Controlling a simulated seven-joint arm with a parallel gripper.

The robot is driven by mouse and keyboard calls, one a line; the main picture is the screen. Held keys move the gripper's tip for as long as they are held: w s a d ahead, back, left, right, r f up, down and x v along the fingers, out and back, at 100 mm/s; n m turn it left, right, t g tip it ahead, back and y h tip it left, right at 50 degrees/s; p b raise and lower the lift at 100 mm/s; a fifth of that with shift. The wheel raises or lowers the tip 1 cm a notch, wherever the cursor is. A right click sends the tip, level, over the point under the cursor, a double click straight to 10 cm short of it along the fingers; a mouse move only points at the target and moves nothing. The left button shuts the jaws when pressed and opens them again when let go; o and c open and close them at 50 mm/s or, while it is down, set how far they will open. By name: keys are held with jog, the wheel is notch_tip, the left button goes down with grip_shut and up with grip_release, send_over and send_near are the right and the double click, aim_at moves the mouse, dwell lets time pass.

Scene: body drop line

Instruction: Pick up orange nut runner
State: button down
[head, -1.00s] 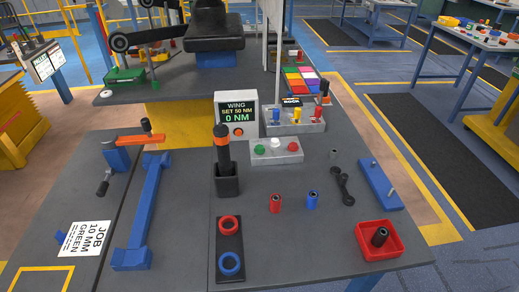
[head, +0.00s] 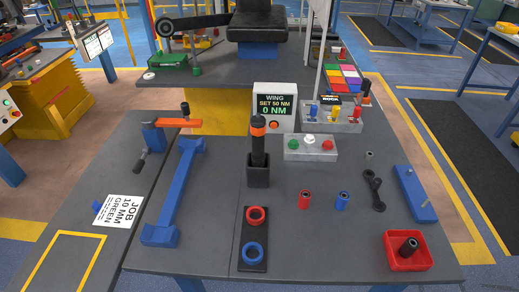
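The orange nut runner (head: 258,139) stands upright in a black holder (head: 258,176) near the middle of the grey table. It has a dark body with an orange band near its top. The display box (head: 275,107) reading "WING SET 50 NM 0 NM" stands just behind it. My gripper does not show in the head view.
A black plate with a red ring (head: 256,216) and a blue ring (head: 253,254) lies in front of the holder. A button box (head: 310,147), red socket (head: 305,199), blue socket (head: 342,200) and red tray (head: 393,263) are to the right. A blue bar (head: 174,190) lies left.

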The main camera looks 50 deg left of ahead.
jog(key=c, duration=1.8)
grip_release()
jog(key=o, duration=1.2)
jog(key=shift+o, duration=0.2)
